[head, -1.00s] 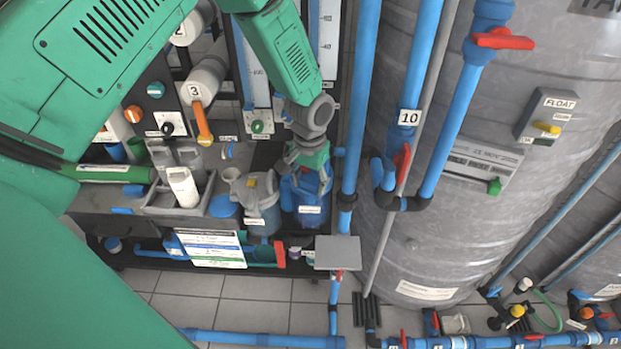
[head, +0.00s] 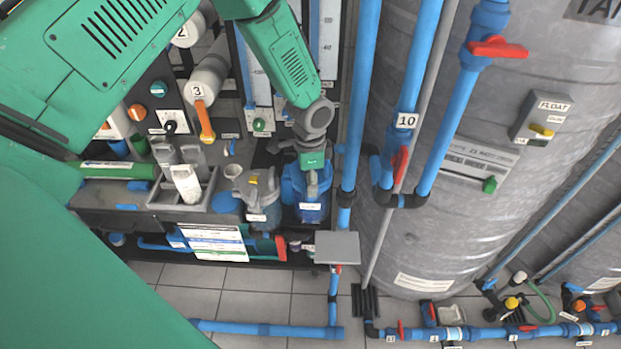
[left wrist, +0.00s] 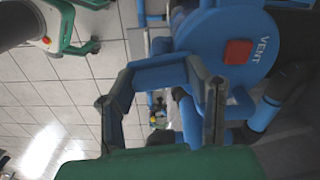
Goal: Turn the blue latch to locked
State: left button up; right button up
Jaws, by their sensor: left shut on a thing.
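My left gripper (head: 312,184) reaches down from above onto a blue housing (head: 312,207) beside a grey jug-like housing. In the left wrist view, my gripper (left wrist: 165,74) has its two dark fingers apart at the knuckles and closing in towards a blue bar-like piece (left wrist: 160,70), which looks like the blue latch. The gripper is shut on it. The blue housing (left wrist: 205,38) with a red VENT button (left wrist: 238,52) is right beside the fingers. The latch is hidden behind the gripper in the head view, and its lock marking cannot be read. My right gripper is out of view.
The grey jug-like housing (head: 262,208) stands close on the left of the gripper. A vertical blue pipe (head: 360,110) runs close on the right, before a large grey tank (head: 470,220). A grey plate (head: 337,246) juts out below. Tiled floor lies beneath.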

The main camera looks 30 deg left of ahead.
pick_arm(q)
jog(key=shift+w+r+m, duration=0.15)
jog(key=shift+w+m, duration=0.1)
jog(key=shift+m, duration=0.75)
jog(key=o, duration=1.1)
jog(key=shift+c, duration=0.2)
jog(key=shift+o, duration=0.5)
jog(key=shift+s, duration=0.1)
